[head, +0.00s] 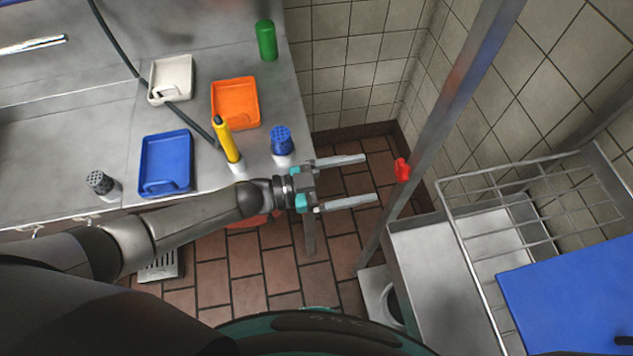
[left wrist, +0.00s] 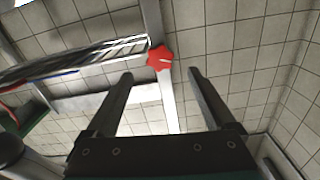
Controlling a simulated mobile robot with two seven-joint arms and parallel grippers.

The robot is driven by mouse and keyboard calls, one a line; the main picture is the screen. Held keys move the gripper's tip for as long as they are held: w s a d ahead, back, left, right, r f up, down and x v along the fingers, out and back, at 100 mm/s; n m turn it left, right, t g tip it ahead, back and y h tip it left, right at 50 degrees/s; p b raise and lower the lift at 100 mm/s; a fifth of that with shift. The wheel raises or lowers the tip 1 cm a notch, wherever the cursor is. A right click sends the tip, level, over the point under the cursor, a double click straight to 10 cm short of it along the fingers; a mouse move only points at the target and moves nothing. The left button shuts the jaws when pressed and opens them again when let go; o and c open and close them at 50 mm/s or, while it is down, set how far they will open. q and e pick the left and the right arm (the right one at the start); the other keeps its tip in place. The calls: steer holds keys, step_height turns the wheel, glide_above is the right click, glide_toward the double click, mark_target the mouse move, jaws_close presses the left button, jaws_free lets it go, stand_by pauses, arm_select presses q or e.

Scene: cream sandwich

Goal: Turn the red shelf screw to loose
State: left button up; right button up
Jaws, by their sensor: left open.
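The red shelf screw (head: 402,170) is a small red knob on the slanted metal post (head: 440,110) in the head view. It also shows in the left wrist view (left wrist: 160,59), past the fingertips and between their lines, near the top middle. My left gripper (head: 372,178) is open and empty, with its two fingers pointing right toward the screw and a gap short of it. The open fingers also show in the left wrist view (left wrist: 160,75). My right gripper is not in view.
A wire shelf (head: 500,215) and a blue board (head: 570,290) lie right of the post. The steel counter (head: 110,130) at left holds an orange tray (head: 257,101), a blue tray (head: 187,163), a yellow bottle (head: 228,143) and a blue-topped shaker (head: 281,140). Tiled floor lies below the gripper.

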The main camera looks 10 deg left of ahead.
arm_select(q)
steer(key=v, duration=0.8)
steer(key=shift+b, duration=0.4)
steer(key=shift+d+r, duration=0.1)
steer(key=shift+d, duration=0.05)
